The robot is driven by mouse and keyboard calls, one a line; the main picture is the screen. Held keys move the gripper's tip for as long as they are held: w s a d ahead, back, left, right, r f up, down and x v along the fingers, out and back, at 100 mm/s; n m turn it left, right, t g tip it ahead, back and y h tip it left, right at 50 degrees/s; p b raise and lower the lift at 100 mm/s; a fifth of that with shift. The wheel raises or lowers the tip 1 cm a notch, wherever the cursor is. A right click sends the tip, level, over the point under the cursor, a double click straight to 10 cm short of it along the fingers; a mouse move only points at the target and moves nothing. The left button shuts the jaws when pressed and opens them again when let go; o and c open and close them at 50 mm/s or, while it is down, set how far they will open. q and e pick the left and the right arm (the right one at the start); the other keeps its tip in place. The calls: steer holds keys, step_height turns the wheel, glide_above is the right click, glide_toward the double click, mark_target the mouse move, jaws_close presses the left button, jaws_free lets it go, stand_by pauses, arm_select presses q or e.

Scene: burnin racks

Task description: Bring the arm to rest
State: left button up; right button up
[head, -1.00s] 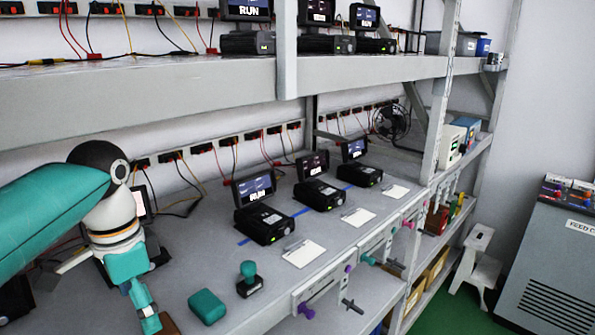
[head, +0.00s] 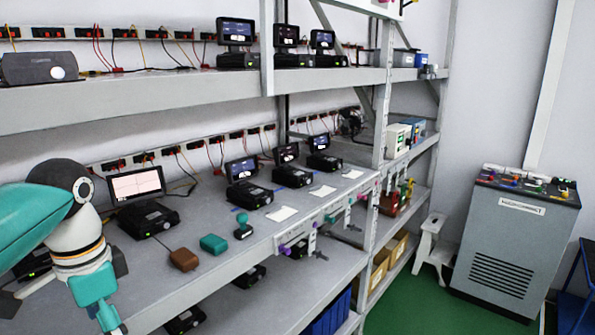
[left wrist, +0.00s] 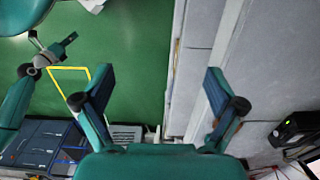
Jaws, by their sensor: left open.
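My left arm (head: 78,240) comes in from the left in the head view, in front of the middle shelf of the rack. Its lower teal end drops past the bottom edge of that view, so the fingertips are not clear there. In the left wrist view my left gripper (left wrist: 156,88) is open, its two fingers wide apart with nothing between them. Green floor and the grey shelf edge lie beyond the fingers. My right gripper (left wrist: 50,52) shows small at the upper left of the left wrist view; its opening is hard to tell.
The rack's middle shelf (head: 215,268) bears a monitor unit (head: 138,195), a brown block (head: 184,259), a teal block (head: 213,244), a teal-knobbed stamp (head: 242,226) and several black devices. A step stool (head: 432,245) and grey cabinet (head: 510,250) stand right, with green floor between.

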arm_select(q)
steer(key=w+d+f+n+h, duration=0.1)
steer(key=d+f, duration=0.2)
steer(key=f, duration=0.6)
steer(key=w+d+f+n, duration=0.1)
steer(key=d+f, duration=0.2)
steer(key=f, duration=0.6)
steer(key=w+d+f+h, duration=0.1)
steer(key=w+d+f, duration=0.15)
steer(key=f, duration=0.65)
steer(key=s+d+f+n+h, duration=0.1)
steer(key=s+d+f+n, duration=0.2)
steer(key=s+f, duration=0.6)
steer(key=s+d+f+n+h, duration=0.1)
steer(key=s+d+f+n, duration=0.2)
steer(key=s+f, duration=0.6)
step_height(320, 180, down, 3)
steer(key=shift+s+d+r+n+t, duration=0.1)
steer(key=shift+s+d+n+t, duration=0.25)
steer(key=shift+n, duration=0.75)
steer(key=shift+a, duration=0.1)
steer(key=shift+c, duration=0.2)
